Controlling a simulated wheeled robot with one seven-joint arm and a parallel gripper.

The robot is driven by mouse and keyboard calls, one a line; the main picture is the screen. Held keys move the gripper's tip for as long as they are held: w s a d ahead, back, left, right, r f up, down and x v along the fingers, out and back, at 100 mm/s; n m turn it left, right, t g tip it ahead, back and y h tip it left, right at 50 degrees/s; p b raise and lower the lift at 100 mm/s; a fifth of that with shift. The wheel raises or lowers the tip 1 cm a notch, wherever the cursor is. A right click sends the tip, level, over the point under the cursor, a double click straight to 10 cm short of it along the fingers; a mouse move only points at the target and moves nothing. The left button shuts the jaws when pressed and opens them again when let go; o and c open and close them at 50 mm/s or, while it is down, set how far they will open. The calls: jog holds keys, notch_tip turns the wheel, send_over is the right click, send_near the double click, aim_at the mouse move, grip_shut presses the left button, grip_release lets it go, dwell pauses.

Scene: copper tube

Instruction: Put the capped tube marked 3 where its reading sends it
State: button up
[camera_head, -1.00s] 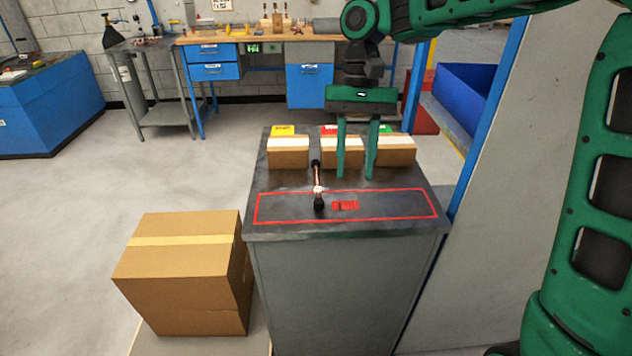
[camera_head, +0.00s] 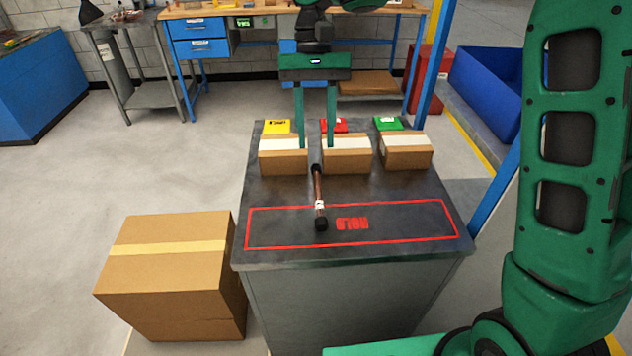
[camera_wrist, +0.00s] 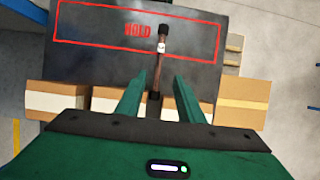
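A copper tube (camera_head: 318,188) with black caps at both ends and a white band near its front end lies on the dark cabinet top (camera_head: 280,193). Its front end is inside the red HOLD outline (camera_head: 400,204); its back end reaches past the line towards the boxes. No number on it is readable. It also shows in the wrist view (camera_wrist: 160,65). My gripper (camera_head: 316,145) is open and empty, fingers pointing down, above the tube's far end. In the wrist view the fingers (camera_wrist: 160,82) straddle the tube's line without touching it visibly.
Three cardboard boxes with white bands stand along the back: left (camera_head: 284,162), middle (camera_head: 347,162), right (camera_head: 405,157). Behind them are yellow (camera_head: 276,127), red (camera_head: 336,125) and green (camera_head: 389,123) markers. A large carton (camera_head: 168,285) stands left of the cabinet.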

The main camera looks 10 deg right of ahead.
aim_at(318, 190)
jog(key=shift+x, duration=2.05)
jog(key=shift+w+x, duration=0.1)
jog(key=shift+x, duration=1.55)
jog(key=shift+w+x, duration=0.15)
jog(key=shift+x, duration=1.45)
jog(key=shift+d+f, duration=0.1)
jog(key=shift+d, duration=0.05)
grip_shut()
